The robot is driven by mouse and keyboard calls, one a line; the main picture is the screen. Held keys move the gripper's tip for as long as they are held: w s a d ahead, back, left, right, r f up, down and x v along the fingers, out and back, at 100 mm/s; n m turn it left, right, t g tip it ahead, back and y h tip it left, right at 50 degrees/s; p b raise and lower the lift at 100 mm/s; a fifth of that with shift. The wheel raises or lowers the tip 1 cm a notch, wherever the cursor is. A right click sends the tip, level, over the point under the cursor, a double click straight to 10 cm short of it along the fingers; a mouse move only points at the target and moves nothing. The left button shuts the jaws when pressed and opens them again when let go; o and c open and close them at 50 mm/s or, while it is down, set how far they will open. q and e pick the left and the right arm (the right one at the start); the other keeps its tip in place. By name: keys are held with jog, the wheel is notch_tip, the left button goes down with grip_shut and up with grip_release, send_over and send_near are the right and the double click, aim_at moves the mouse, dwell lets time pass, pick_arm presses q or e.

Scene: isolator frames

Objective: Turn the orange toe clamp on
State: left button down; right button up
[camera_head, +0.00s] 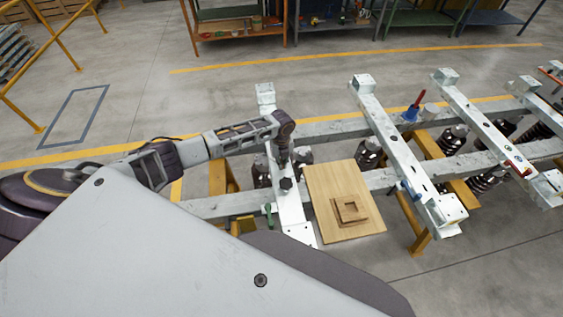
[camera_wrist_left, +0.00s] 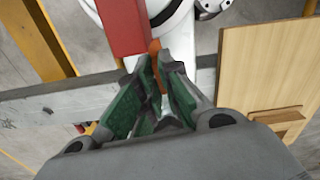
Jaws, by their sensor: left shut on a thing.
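My left gripper (camera_head: 284,160) points down over the near white crossbeam of the frame in the head view. In the left wrist view its green-padded fingers (camera_wrist_left: 160,65) are closed around a narrow orange piece (camera_wrist_left: 156,48), which looks like the orange toe clamp's handle. A red bar (camera_wrist_left: 122,25) runs beside the fingertips, and a white round part (camera_wrist_left: 172,12) lies beyond them. The clamp's lower part is hidden by the fingers. In the head view the gripper and arm hide the clamp. My right gripper is not in view.
A wooden board (camera_head: 325,185) with a stepped square block (camera_head: 350,209) lies right of the gripper. A green clamp (camera_head: 268,210) is on the near crossbeam. Blue clamps (camera_head: 410,114) sit on the frame to the right. Workbenches (camera_head: 240,28) stand far behind.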

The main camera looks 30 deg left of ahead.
pick_arm(q)
jog(key=shift+m, duration=0.6)
jog(key=c, duration=1.6)
grip_release()
jog(key=shift+r, duration=0.2)
notch_tip(320, 180, up, 12)
jog(key=shift+f, duration=0.15)
jog(key=shift+f, duration=0.1)
